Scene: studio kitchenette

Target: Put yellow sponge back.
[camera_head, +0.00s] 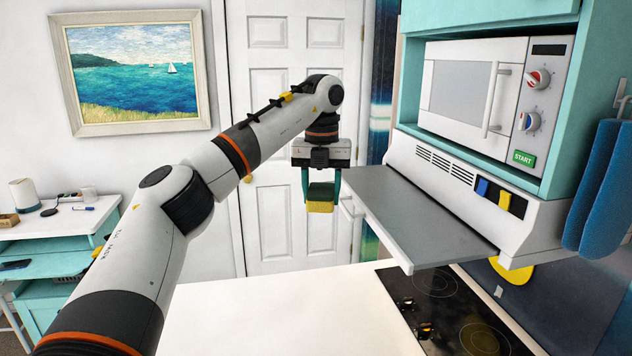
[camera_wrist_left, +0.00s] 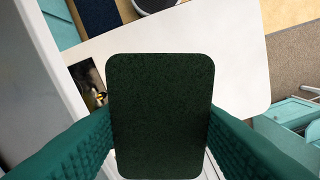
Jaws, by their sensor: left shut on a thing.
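My left gripper (camera_head: 320,186) is shut on the yellow sponge (camera_head: 320,207), its green fingers on two opposite sides. The gripper points down, and the sponge hangs in the air in front of the white door, left of the hood's grey pulled-out panel. The sponge's yellow side faces down and its dark green scouring side faces up. In the left wrist view, the dark green side of the sponge (camera_wrist_left: 160,115) fills the middle between both fingers, over the white counter far below. My right gripper is not in view.
The hood's grey panel (camera_head: 420,215) juts out close right of the gripper, below the microwave (camera_head: 470,92). A black cooktop (camera_head: 455,312) is set into the white counter (camera_head: 280,315), whose left part is clear. Blue oven mitts (camera_head: 603,185) hang at the right.

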